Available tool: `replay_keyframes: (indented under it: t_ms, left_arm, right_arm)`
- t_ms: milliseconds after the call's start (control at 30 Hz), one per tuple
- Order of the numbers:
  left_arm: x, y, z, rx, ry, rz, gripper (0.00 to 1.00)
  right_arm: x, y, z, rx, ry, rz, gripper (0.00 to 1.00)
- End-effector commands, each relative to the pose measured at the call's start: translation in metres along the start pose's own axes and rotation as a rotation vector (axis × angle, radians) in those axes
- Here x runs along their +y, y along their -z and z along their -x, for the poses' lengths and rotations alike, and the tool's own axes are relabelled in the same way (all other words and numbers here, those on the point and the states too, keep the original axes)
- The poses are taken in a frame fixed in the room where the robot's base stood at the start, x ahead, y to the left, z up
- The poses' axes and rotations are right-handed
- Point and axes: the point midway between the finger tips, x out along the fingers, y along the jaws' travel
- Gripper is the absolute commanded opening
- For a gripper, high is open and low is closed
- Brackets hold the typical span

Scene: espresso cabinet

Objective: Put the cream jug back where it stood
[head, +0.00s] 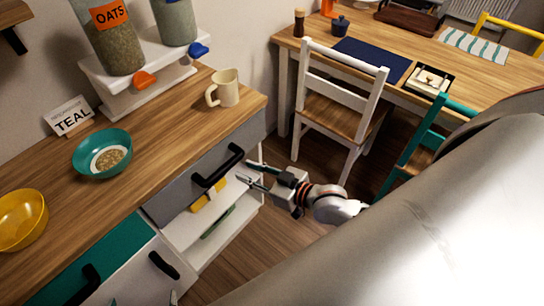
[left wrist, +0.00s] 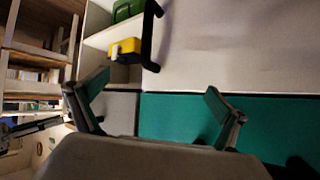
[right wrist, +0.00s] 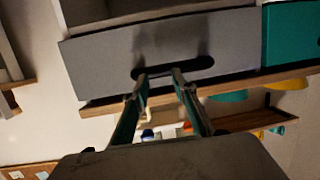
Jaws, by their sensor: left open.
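The cream jug (head: 227,88) stands upright on the wooden counter (head: 175,125), near its back right end, with its handle to the left. Neither gripper touches it. My right gripper (head: 248,173) is open and empty, in front of the grey drawer (head: 181,193) and just right of its black handle. In the right wrist view its fingers (right wrist: 159,78) overlap that handle (right wrist: 186,67); contact cannot be told. My left gripper (head: 143,300) shows only its fingertips at the bottom edge of the head view. In the left wrist view it (left wrist: 155,88) is open and empty, facing the teal front (left wrist: 172,122).
A teal bowl (head: 82,158), yellow bowl (head: 18,232), TEAL sign (head: 69,116) and oats dispenser stand (head: 120,88) occupy the counter. An open shelf (head: 180,228) below holds a yellow item (head: 207,203). A white chair (head: 325,105) and the table (head: 425,60) stand right.

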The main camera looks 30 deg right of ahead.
Motion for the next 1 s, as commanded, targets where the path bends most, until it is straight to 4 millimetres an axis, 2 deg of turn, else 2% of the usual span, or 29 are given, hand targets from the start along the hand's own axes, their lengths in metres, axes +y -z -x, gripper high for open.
replay_keyframes:
  t_ms: [33, 100, 200, 300, 467, 1000]
  left_arm:
    - [0.0, 0.0, 0.0, 0.0, 0.0, 0.0, 1.0]
    - [0.0, 0.0, 0.0, 0.0, 0.0, 0.0, 1.0]
    - [0.0, 0.0, 0.0, 0.0, 0.0, 0.0, 1.0]
    - [0.0, 0.0, 0.0, 0.0, 0.0, 0.0, 1.0]
    - [0.0, 0.0, 0.0, 0.0, 0.0, 0.0, 1.0]
    - [0.0, 0.0, 0.0, 0.0, 0.0, 0.0, 1.0]
  right_arm:
    - [-0.017, -0.032, 0.015, -0.062, -0.028, -0.013, 0.26]
    - [-0.032, -0.068, 0.035, -0.144, -0.066, -0.007, 0.26]
    - [-0.047, -0.108, 0.062, -0.247, -0.111, 0.005, 0.26]
    - [-0.056, -0.134, 0.084, -0.321, -0.142, 0.015, 0.26]
    - [-0.061, -0.148, 0.096, -0.365, -0.159, 0.025, 0.26]
    - [-0.061, -0.148, 0.096, -0.364, -0.158, 0.025, 0.26]
